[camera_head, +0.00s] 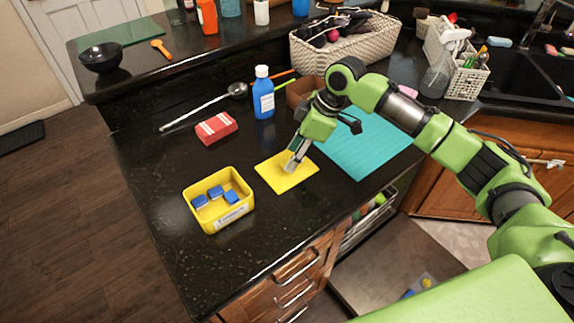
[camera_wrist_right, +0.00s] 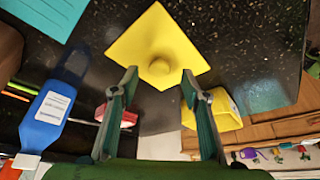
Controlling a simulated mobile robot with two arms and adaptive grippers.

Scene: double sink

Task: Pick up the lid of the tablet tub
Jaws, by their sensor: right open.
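The yellow square lid (camera_head: 272,178) lies flat on the dark counter, apart from its tub. In the right wrist view the lid (camera_wrist_right: 158,38) shows a round knob in its middle. The yellow tub (camera_head: 231,220) stands open to the left of the lid with several blue tablets (camera_head: 215,192) inside. My right gripper (camera_head: 291,167) is over the lid and hides part of it. In the right wrist view my right gripper (camera_wrist_right: 159,74) is open, its fingertips on either side of the knob with gaps. I cannot tell whether it touches the lid. My left gripper is not in view.
A red and white box (camera_head: 216,127) and a blue bottle (camera_head: 263,93) stand behind the lid. A teal mat (camera_head: 366,148) lies to its right. A ladle (camera_head: 205,105) lies farther back. The counter in front of the lid is clear up to its edge.

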